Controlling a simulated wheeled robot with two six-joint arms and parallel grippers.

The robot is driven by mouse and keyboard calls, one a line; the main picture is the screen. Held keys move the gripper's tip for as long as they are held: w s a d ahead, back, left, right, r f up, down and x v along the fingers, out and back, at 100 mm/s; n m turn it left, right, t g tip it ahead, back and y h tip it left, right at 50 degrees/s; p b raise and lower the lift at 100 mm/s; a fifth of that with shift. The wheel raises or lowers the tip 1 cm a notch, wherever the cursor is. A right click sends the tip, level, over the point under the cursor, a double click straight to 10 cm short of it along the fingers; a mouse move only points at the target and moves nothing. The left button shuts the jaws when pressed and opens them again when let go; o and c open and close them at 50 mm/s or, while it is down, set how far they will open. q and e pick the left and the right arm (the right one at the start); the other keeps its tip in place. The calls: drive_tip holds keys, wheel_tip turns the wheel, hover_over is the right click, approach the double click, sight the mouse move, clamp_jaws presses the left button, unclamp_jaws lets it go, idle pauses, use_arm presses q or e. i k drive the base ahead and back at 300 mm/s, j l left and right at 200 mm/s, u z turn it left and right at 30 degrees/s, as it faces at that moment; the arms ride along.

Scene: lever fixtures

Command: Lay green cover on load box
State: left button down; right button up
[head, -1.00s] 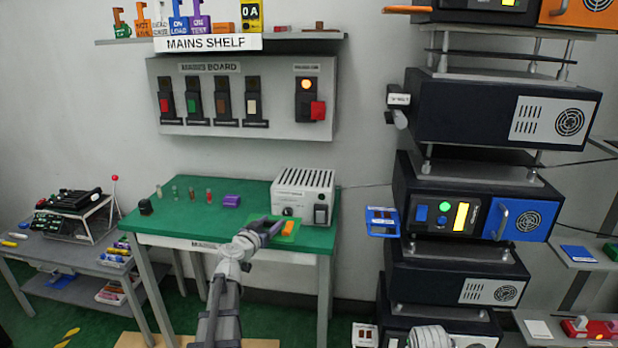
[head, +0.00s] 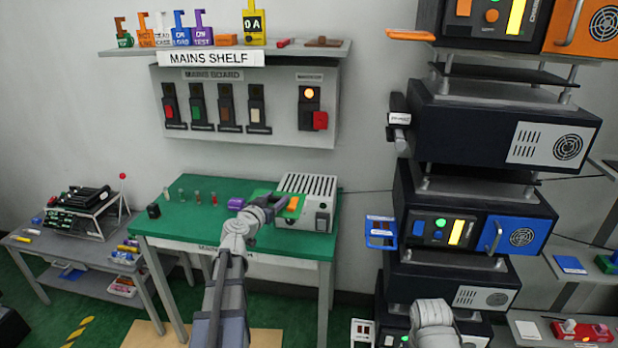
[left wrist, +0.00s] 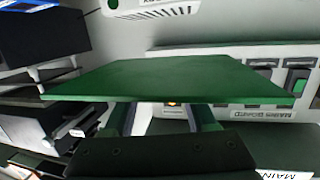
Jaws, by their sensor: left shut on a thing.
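The green cover (left wrist: 175,78) is a flat plate that fills the middle of the left wrist view. My left gripper (left wrist: 165,118) is shut on it from below in that view. In the head view the left gripper (head: 268,203) is above the green table, just left of the load box. Part of the cover (head: 262,192) shows there, with an orange piece (head: 293,203) by it. The load box (head: 308,186) is pale grey with a slotted top and stands at the table's right end. The cover looks raised in front of its left side; the exact gap is unclear.
The green table (head: 190,222) also bears a purple block (head: 236,204), small coloured pegs and a black knob at its left. The mains board (head: 245,115) and mains shelf (head: 320,47) are on the wall behind. A stack of dark units (head: 475,220) stands to the right.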

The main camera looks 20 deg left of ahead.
sight(308, 184)
drive_tip(key=i, duration=0.9)
